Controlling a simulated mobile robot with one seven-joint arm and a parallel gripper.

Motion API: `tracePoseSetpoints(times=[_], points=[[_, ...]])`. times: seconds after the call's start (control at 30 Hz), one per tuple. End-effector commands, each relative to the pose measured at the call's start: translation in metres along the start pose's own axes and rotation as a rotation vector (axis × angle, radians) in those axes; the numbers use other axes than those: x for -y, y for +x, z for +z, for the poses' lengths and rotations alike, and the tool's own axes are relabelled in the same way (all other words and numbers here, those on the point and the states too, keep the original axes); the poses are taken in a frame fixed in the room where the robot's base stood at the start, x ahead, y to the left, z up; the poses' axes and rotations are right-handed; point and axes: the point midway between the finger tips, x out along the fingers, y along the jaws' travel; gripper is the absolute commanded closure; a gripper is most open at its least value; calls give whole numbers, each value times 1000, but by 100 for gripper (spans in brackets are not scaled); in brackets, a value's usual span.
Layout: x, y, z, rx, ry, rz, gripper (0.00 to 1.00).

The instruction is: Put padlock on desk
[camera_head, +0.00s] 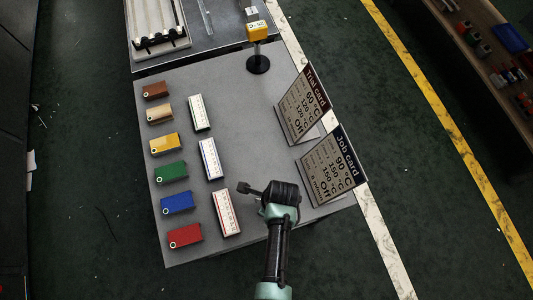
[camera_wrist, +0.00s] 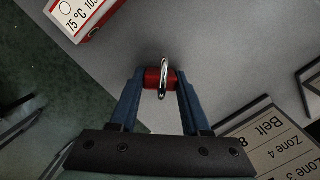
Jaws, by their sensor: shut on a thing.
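The red padlock (camera_wrist: 152,78) with a silver shackle is between the two blue fingers of my gripper (camera_wrist: 161,77) in the wrist view. The fingers are shut on its red body, and the shackle points towards the camera. The grey desk (camera_head: 245,130) fills the middle of the head view. My gripper (camera_head: 247,188) is over its near part, left of the Job card. In the head view I cannot make out the padlock. How far it is above the desk surface is unclear.
Several coloured blocks (camera_head: 169,171) stand in a column on the desk's left, beside white labelled blocks (camera_head: 211,159). The Trial card (camera_head: 303,103) and Job card (camera_head: 332,166) stand on the right. A yellow device (camera_head: 257,31) stands at the back. The desk's middle is clear.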

Motion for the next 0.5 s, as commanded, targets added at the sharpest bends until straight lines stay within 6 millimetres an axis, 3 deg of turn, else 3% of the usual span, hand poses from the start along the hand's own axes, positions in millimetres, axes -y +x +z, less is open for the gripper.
tracePoseSetpoints(times=[0.27,0.3,0.43,0.5], points=[[0,3,0,0,0,0,93],[0,2,0,0,0,0,46],[0,2,0,0,0,0,23],[0,2,0,0,0,0,23]])
